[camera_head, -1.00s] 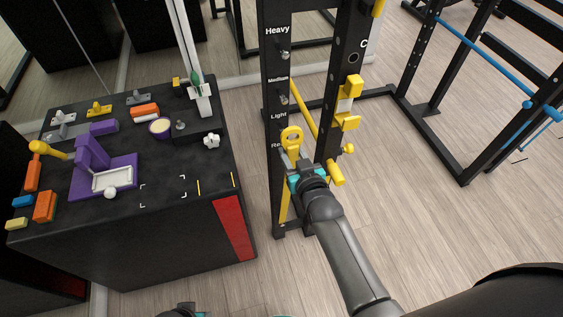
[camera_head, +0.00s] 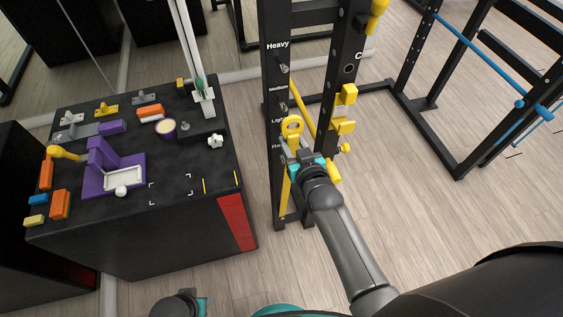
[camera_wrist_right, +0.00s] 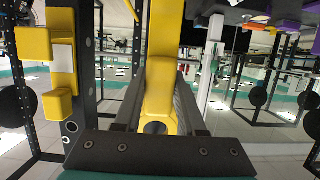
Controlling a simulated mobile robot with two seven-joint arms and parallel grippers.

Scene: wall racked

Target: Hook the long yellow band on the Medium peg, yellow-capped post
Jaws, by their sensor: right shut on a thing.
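The long yellow band (camera_head: 293,127) has its looped end upright in my right gripper (camera_head: 302,161), and a yellow strip hangs below along the rack post. My right gripper is shut on the band. The band also shows between its fingers in the right wrist view (camera_wrist_right: 160,90). The Medium peg (camera_head: 283,107) is a short stub under the "Medium" label; its cap colour is too small to tell. The loop is just below and right of it in the picture, apparently not around it. My left gripper (camera_head: 203,304) is partly in view at the bottom edge; its fingers are unclear.
The black rack upright (camera_head: 270,75) carries a Heavy peg (camera_head: 284,67) above. A second upright to the right has yellow J-hooks (camera_head: 345,97). A black box table (camera_head: 150,230) with a purple stand (camera_head: 105,165) and small items is at left.

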